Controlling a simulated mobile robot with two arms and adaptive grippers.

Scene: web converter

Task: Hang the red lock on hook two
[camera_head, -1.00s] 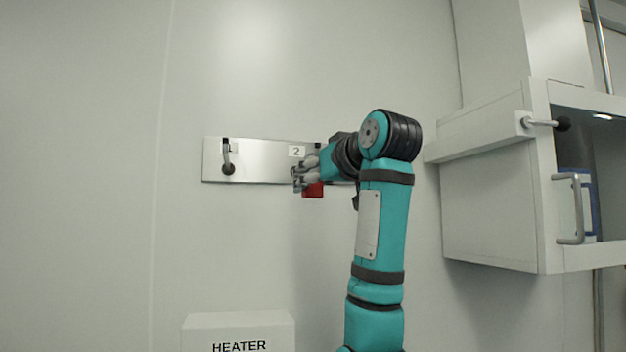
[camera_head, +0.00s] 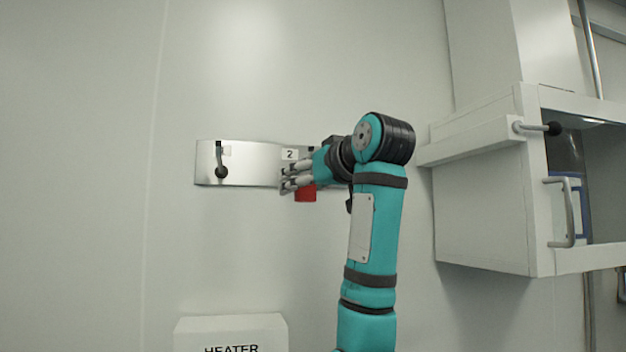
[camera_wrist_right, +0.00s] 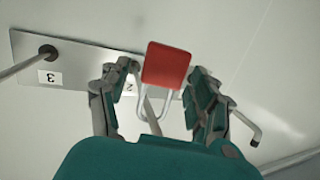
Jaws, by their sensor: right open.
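The red lock (camera_head: 305,194) shows just below and beside my right gripper (camera_head: 291,181) at the wall plate (camera_head: 250,167). In the wrist view the red lock (camera_wrist_right: 166,66) is between the two spread fingers of my right gripper (camera_wrist_right: 160,95), with a visible gap on each side. Its silver shackle (camera_wrist_right: 141,105) overlaps the rod of hook two (camera_wrist_right: 152,118), and the rod seems to pass through it. My left gripper is not in view.
Hook one (camera_head: 221,170) is empty at the plate's left. A label 3 (camera_wrist_right: 50,78) and another rod (camera_wrist_right: 22,65) are at the plate's other end. A white cabinet (camera_head: 480,205) juts out on the right. A heater box (camera_head: 230,330) stands below. The wall at left is clear.

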